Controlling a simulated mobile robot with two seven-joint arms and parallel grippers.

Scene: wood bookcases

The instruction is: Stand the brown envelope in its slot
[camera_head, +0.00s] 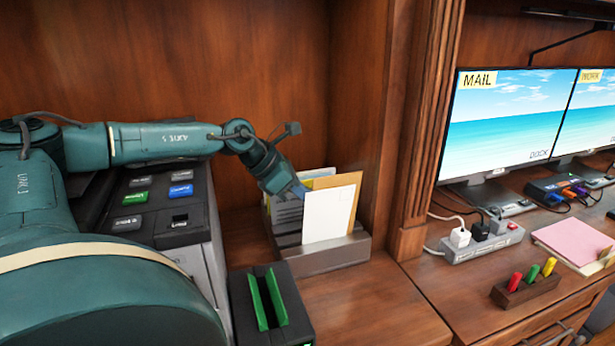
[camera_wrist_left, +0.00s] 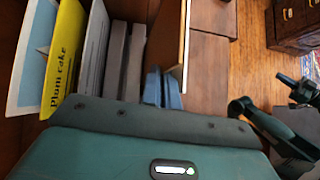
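The brown envelope (camera_head: 334,181) stands upright at the front of the grey sorter (camera_head: 322,258), mostly hidden behind a white envelope (camera_head: 327,214). My left gripper (camera_head: 299,191) is at the left edge of these envelopes, fingers pointing down. In the wrist view the fingers (camera_wrist_left: 163,88) look slightly parted, just left of the tan strip, with nothing visible between them. Part of my right arm shows at the wrist view's right; its gripper (camera_wrist_left: 302,88) is too small to read.
A yellow "Plum cake" folder (camera_wrist_left: 64,60) and a grey-white sheet (camera_wrist_left: 93,48) stand further back in the sorter. A black holder with green sides (camera_head: 268,300) stands in front. A wooden post (camera_head: 418,130) bounds the right. The shelf front (camera_head: 365,305) is clear.

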